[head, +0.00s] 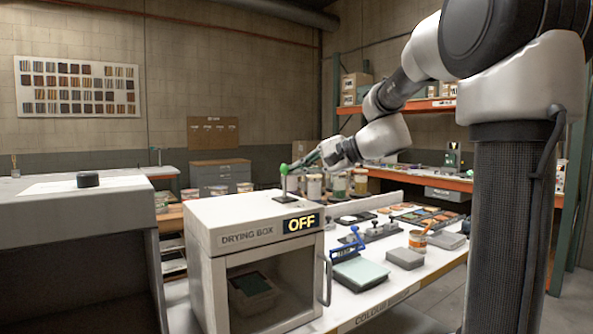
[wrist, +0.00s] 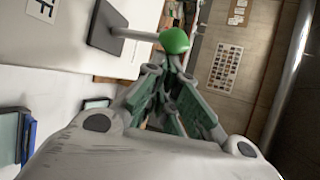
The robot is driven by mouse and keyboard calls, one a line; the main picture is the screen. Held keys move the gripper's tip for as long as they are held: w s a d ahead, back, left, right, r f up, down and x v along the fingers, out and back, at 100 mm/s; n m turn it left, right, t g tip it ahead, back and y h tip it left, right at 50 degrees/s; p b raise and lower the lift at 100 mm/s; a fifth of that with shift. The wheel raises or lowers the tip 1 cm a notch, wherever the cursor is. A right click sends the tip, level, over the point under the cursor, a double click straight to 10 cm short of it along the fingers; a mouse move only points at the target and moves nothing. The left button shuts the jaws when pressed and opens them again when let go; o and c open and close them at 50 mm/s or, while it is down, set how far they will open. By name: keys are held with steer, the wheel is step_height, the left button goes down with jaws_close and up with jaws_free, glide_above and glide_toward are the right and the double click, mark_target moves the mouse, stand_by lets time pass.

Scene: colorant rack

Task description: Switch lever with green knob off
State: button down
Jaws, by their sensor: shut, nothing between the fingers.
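The green knob (head: 284,169) tops an upright grey lever on the drying box (head: 225,215). The box front carries a label (head: 301,224) reading "OFF". My gripper (head: 297,166) is at the right side of the knob in the head view, at about the knob's height. In the wrist view, the green knob (wrist: 175,40) and its grey stem (wrist: 138,34) lie just past the tips of my gripper (wrist: 172,62). The fingers are shut, with nothing between them. The knob is at the fingertips; I cannot tell if they touch.
Several jars (head: 314,186) stand behind the box. A grey cabinet (head: 75,245) stands at the left.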

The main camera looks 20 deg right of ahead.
steer(key=shift+s+d+f, duration=0.15)
steer(key=shift+s, duration=0.4)
steer(key=shift+s+d+f, duration=0.1)
steer(key=shift+s, duration=0.45)
steer(key=shift+r, duration=0.8)
